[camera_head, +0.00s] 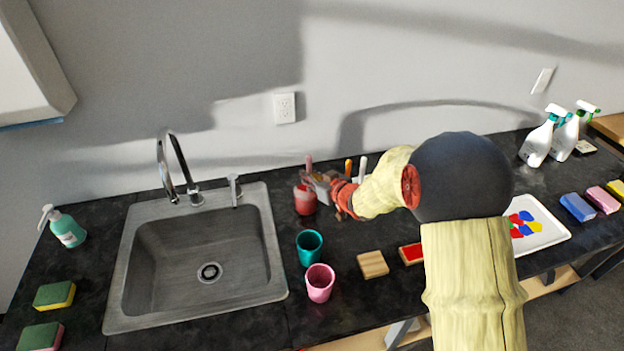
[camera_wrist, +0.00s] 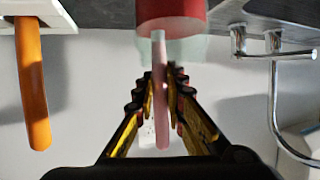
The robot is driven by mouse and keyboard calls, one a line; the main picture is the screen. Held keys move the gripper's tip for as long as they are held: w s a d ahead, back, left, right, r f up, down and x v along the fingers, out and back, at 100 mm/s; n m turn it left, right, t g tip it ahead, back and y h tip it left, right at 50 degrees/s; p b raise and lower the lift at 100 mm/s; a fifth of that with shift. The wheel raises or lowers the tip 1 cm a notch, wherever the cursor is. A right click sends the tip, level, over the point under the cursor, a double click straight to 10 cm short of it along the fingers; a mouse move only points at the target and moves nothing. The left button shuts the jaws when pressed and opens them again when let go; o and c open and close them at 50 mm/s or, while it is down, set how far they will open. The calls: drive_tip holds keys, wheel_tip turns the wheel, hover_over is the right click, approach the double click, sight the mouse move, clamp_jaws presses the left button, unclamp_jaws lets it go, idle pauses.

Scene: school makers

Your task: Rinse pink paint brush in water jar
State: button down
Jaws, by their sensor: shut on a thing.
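My gripper (camera_wrist: 168,95) is shut on the pink paint brush (camera_wrist: 160,110), seen close up in the wrist view. In the head view, the pink brush handle (camera_head: 308,160) stands roughly upright above the jar of red liquid (camera_head: 305,203), right of the sink. My gripper (camera_head: 322,187) is at the jar's upper right side. In the wrist view, which is upside down, the brush's pale lower part overlaps the red of the jar (camera_wrist: 172,15). The bristles are hidden, and I cannot tell how deep they sit in the jar.
An orange brush (camera_head: 348,167) and a white brush (camera_head: 362,168) stand behind my gripper. A teal cup (camera_head: 310,250) and a pink cup (camera_head: 320,285) stand in front of the jar. The sink (camera_head: 275,265) is left, a paint palette (camera_head: 545,238) right.

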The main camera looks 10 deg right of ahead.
drive_tip(key=shift+w+a, duration=0.1)
drive_tip(key=shift+a, duration=0.25)
drive_tip(key=shift+d+p, duration=0.4)
drive_tip(key=shift+p, duration=0.45)
wheel_tip(320, 180, up, 14)
drive_tip(key=s+p, duration=0.1)
drive_tip(key=p, duration=1)
drive_tip(key=shift+s+a+p, duration=0.25)
drive_tip(key=shift+a+p, duration=0.05)
drive_tip(key=shift+a, duration=0.1)
idle(1.2)
